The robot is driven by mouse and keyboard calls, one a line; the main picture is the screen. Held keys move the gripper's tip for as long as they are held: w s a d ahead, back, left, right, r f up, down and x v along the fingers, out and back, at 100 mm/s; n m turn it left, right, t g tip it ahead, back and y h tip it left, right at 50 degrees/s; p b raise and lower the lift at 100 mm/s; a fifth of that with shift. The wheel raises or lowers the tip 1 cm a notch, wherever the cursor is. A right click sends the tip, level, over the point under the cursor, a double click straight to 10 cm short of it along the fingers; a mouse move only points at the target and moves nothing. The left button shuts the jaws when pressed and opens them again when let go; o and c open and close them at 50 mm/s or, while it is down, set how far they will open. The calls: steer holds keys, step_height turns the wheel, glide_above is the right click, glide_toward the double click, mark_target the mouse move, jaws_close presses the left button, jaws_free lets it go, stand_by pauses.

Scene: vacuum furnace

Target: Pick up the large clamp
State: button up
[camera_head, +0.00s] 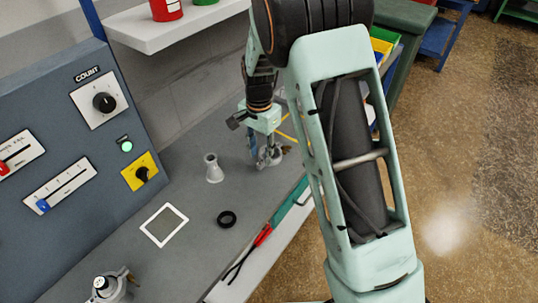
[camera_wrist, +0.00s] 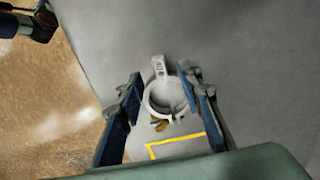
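A grey metal ring clamp (camera_wrist: 163,96) with a tab at its far side and a brass-coloured nut at its near side shows in the wrist view. In the head view a clamp (camera_head: 270,160) is on the grey bench below my gripper (camera_head: 264,150), partly hidden by the fingers. In the wrist view my gripper (camera_wrist: 160,82) has its fingers spread wide, one on each side of the ring. I cannot tell whether they touch it. A second, similar metal clamp (camera_head: 108,286) lies at the lower left of the bench in the head view.
A small grey conical flask-like piece (camera_head: 213,168), a black ring (camera_head: 227,219) and a white square outline (camera_head: 164,225) are on the bench. Red-handled pliers (camera_head: 262,236) lie by the front edge.

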mark_target(261, 162)
steer(key=shift+f, duration=1.6)
steer(key=shift+c, duration=0.3)
jaws_close()
